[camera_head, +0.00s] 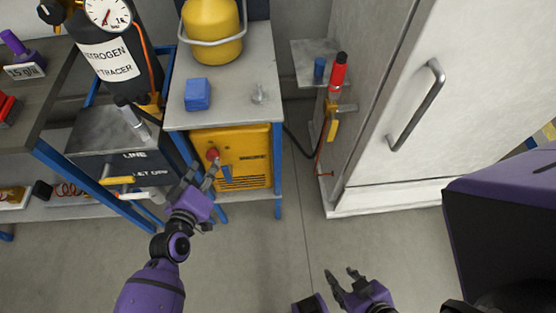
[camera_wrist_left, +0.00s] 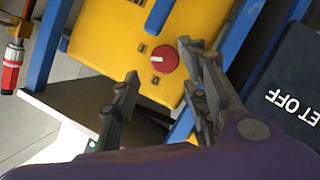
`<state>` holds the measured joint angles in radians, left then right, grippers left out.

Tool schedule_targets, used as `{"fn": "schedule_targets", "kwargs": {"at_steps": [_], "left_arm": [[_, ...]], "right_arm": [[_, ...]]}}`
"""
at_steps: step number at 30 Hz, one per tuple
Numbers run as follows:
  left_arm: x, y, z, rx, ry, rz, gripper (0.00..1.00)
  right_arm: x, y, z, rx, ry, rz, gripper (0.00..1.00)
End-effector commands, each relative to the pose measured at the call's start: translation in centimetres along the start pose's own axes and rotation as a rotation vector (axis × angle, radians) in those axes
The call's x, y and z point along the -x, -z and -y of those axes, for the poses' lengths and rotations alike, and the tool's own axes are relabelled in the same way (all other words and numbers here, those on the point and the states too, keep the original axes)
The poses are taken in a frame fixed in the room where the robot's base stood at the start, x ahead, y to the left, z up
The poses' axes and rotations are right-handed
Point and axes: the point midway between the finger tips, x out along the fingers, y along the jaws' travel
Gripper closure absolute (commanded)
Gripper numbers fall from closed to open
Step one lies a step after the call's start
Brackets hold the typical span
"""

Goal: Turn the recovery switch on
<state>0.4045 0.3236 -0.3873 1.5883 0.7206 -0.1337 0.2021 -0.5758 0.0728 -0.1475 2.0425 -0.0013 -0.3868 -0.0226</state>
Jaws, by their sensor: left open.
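The recovery switch is a round red knob (camera_head: 212,154) with a white mark on the front of the yellow recovery machine (camera_head: 248,142). It also shows in the left wrist view (camera_wrist_left: 165,59), beyond my fingertips. My left gripper (camera_head: 202,171) is in front of the machine, just below the knob in the head view. In the left wrist view its fingers are spread, with the knob in line with the gap and nothing between them; contact cannot be told. My right gripper (camera_head: 342,272) is low in the head view, its fingers apart and empty, far from the machine.
The machine sits under a grey-topped cart (camera_head: 232,100) with blue legs (camera_head: 277,160), which flank it. A blue block (camera_head: 197,94) and a yellow tank (camera_head: 212,30) stand on top. A dark box (camera_head: 120,165) with valve handles is at left.

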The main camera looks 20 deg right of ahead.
Motion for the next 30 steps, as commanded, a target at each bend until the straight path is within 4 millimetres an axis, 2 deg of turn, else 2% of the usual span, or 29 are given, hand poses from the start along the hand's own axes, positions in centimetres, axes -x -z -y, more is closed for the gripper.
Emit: {"fn": "schedule_targets", "kwargs": {"at_steps": [3, 9, 20, 28, 30], "left_arm": [[-2.1, 0.0, 0.0, -0.001, 0.0, 0.0, 0.59], [-4.3, 0.0, 0.1, -0.002, 0.0, 0.0, 0.59], [-4.8, 0.0, 0.1, -0.003, 0.001, 0.0, 0.6], [-4.8, 0.0, 0.0, -0.003, 0.0, 0.0, 0.96], [-4.8, 0.0, -0.1, -0.003, -0.001, 0.0, 0.99]], "right_arm": [[-0.2, 0.1, 0.0, 0.002, 0.001, -0.003, 0.64], [-0.4, 0.0, 0.1, 0.001, 0.003, -0.002, 0.64], [-0.4, 0.1, 0.3, 0.0, 0.004, -0.004, 0.64], [-0.4, 0.2, 0.3, -0.001, 0.005, -0.005, 0.64], [-0.4, 0.2, 0.3, -0.001, 0.005, -0.005, 0.64]]}}
